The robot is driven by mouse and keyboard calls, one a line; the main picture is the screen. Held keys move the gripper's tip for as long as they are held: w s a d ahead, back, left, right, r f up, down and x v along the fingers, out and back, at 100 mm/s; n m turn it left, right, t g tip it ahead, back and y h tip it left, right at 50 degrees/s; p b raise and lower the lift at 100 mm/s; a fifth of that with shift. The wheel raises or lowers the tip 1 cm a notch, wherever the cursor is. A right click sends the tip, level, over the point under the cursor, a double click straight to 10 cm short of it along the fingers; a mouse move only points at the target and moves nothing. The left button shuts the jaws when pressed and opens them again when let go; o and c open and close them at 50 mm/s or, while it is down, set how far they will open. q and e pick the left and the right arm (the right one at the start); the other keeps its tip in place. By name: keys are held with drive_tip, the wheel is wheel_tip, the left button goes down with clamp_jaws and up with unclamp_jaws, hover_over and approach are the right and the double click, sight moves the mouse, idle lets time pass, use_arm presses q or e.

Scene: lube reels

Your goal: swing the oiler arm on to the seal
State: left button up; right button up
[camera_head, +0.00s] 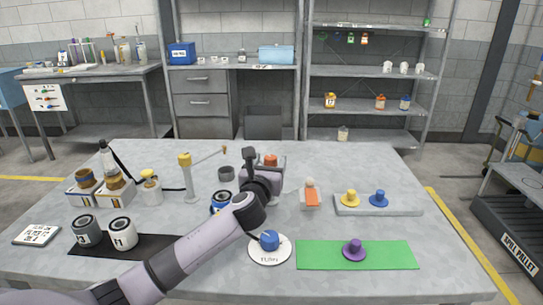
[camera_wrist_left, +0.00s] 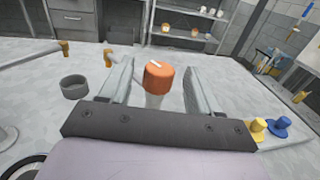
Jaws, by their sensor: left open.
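A grey post with a yellow head (camera_head: 185,160) stands left of centre in the head view. A thin arm (camera_head: 205,155) runs from it to the right and ends in a small brown tip (camera_head: 224,149); it looks like the oiler arm. A dark open ring (camera_head: 226,173) lies below that tip and also shows in the left wrist view (camera_wrist_left: 75,86); I cannot tell whether it is the seal. My left gripper (camera_head: 268,172) is open right of the ring. An orange cap (camera_wrist_left: 158,78) shows between its fingers in the wrist view, not gripped. My right gripper is not in view.
A blue knob (camera_head: 269,240) on a white disc is near my forearm. A purple knob (camera_head: 353,249) is on a green mat. Yellow (camera_head: 350,199) and blue (camera_head: 378,198) knobs are on a grey plate.

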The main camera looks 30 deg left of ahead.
sight(272, 156)
use_arm(q)
drive_tip(key=shift+x, duration=2.1)
clamp_jaws()
